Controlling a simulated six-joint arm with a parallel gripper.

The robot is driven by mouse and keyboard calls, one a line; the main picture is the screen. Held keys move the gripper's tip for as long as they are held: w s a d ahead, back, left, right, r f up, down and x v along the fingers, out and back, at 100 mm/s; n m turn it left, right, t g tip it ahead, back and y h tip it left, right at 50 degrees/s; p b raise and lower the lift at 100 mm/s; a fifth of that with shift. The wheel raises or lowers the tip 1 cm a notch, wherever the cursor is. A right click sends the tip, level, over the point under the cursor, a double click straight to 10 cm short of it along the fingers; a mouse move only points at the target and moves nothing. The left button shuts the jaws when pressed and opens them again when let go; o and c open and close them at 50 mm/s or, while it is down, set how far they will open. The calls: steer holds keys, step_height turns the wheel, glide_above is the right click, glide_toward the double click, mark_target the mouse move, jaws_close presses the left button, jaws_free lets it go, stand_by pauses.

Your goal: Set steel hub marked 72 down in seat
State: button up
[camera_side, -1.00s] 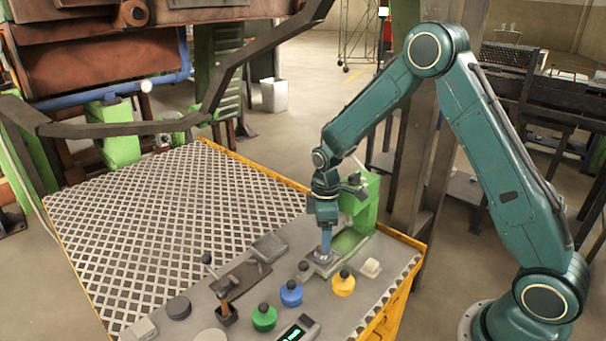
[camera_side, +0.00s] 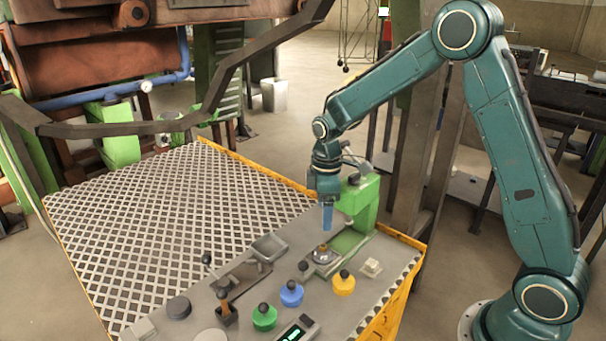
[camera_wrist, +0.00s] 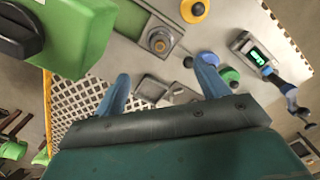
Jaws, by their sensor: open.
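The steel hub (camera_side: 323,250) is a small round piece with a brownish centre. It rests on the square grey seat plate (camera_side: 326,262) in front of the green machine. In the wrist view the hub (camera_wrist: 158,42) looks level inside the dark-framed seat, though its marking is too small to read. My gripper (camera_side: 327,228) is above the hub, apart from it, with its blue fingers pointing down. In the wrist view my gripper (camera_wrist: 162,70) shows its two fingers spread wide with nothing between them.
The green machine (camera_side: 360,200) stands close behind and right of the seat. Knobbed weights in yellow (camera_side: 343,284), blue (camera_side: 291,294) and green (camera_side: 264,318) stand in front. A digital display (camera_side: 296,332) and a square tray (camera_side: 269,248) are nearby. The perforated tabletop at left is clear.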

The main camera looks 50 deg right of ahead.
steer(key=s+a+r+m+t, duration=0.2)
steer(key=s+r+m+t, duration=0.15)
steer(key=s+r, duration=0.95)
steer(key=s+a+r+m+t, duration=0.1)
steer(key=s+r+m, duration=0.1)
steer(key=s, duration=0.4)
steer(key=s+a+r+m+t, duration=0.1)
steer(key=s+r+m, duration=0.2)
steer(key=s, duration=0.4)
steer(key=shift+r, duration=0.15)
